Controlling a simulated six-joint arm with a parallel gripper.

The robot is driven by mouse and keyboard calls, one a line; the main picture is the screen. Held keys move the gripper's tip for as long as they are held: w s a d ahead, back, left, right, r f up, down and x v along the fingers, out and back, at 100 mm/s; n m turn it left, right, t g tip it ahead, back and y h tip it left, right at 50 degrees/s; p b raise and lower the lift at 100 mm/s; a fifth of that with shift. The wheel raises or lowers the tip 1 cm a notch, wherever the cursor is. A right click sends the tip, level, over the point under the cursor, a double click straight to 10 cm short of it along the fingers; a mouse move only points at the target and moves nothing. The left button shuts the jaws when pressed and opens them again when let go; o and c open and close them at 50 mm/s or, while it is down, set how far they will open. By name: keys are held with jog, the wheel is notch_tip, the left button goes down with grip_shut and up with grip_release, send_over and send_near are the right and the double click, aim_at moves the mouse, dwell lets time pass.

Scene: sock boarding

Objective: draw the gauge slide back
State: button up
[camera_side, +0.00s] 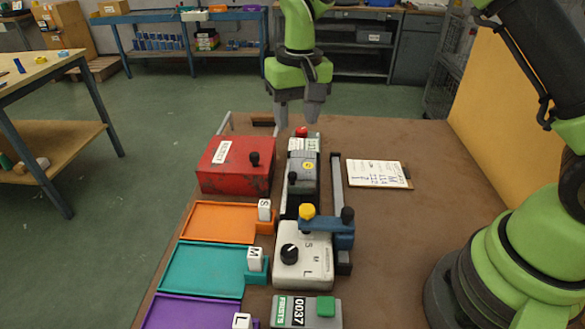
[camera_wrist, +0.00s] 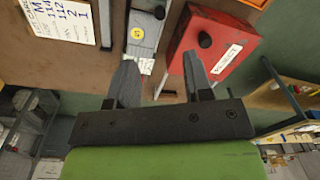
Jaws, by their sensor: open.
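A blue slide piece (camera_side: 328,229) with a yellow knob (camera_side: 307,212) and a black knob (camera_side: 347,215) sits across a grey rail (camera_side: 337,180), beside the white dial box. I take it to be the gauge slide. It does not show clearly in the wrist view. A grey block (camera_side: 302,172) with a black knob stands further back on the same bench, and part of it shows in the wrist view (camera_wrist: 147,32). My gripper (camera_side: 298,112) is open and empty, above the bench's far edge, behind the grey block and apart from the slide. Its two fingers also show in the wrist view (camera_wrist: 160,80).
A red box (camera_side: 235,165) with a black knob stands left of the grey block. Orange (camera_side: 205,222), teal (camera_side: 205,270) and purple (camera_side: 190,312) trays line the left. A written card (camera_side: 378,173) lies right of the rail. The bench beyond the card is clear.

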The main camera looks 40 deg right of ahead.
aim_at(292, 174)
jog(key=f, duration=1.2)
jog(key=shift+w+f, duration=0.35)
jog(key=shift+w, duration=0.05)
jog(key=shift+a, duration=0.1)
